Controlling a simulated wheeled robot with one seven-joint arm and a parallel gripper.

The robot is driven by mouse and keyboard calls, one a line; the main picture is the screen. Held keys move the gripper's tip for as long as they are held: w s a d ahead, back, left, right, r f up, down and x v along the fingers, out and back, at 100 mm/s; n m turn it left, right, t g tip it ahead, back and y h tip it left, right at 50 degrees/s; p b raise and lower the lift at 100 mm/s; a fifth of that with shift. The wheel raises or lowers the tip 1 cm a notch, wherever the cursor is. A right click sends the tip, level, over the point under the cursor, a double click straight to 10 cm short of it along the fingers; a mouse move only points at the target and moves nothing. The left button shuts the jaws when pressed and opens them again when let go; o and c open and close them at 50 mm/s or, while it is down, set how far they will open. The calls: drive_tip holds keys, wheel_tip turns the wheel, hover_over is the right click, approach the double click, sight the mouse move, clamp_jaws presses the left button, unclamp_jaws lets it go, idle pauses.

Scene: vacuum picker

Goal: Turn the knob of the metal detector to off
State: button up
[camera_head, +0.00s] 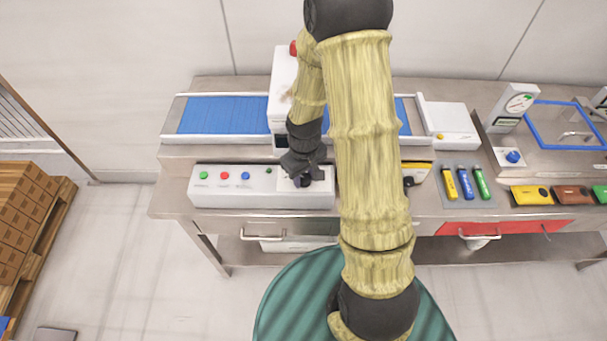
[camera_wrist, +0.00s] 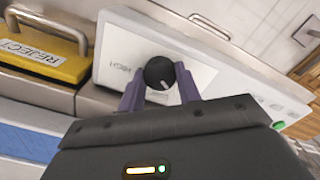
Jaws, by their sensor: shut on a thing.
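The metal detector's white control panel (camera_head: 222,189) lies along the front of the steel table, with green, red and blue buttons on its left. My gripper (camera_head: 303,180) is over the panel's right end and hides most of the knob there. In the wrist view the round black knob (camera_wrist: 159,72) sits between the two purple fingers of my gripper (camera_wrist: 161,86), which are shut on it. A short white mark shows on the knob's near edge. The word HIGH is readable, upside down, left of the knob; other labels are hidden.
A blue conveyor belt (camera_head: 222,116) runs behind the panel, through a white housing (camera_head: 283,85). A yellow REJECT box (camera_wrist: 42,55) stands beside the panel. Marker-like sticks (camera_head: 465,182) and a dial scale (camera_head: 515,107) are to the right. Boxes on a pallet (camera_head: 27,205) stand left.

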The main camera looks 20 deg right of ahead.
sight(304, 177)
drive_tip(key=shift+w+r, duration=0.1)
drive_tip(key=shift+w, duration=0.05)
idle(0.3)
drive_tip(key=o, duration=1)
drive_tip(key=shift+c, duration=0.2)
wheel_tip(304, 177, up, 17)
drive_tip(key=b, duration=0.1)
drive_tip(key=shift+r, duration=0.15)
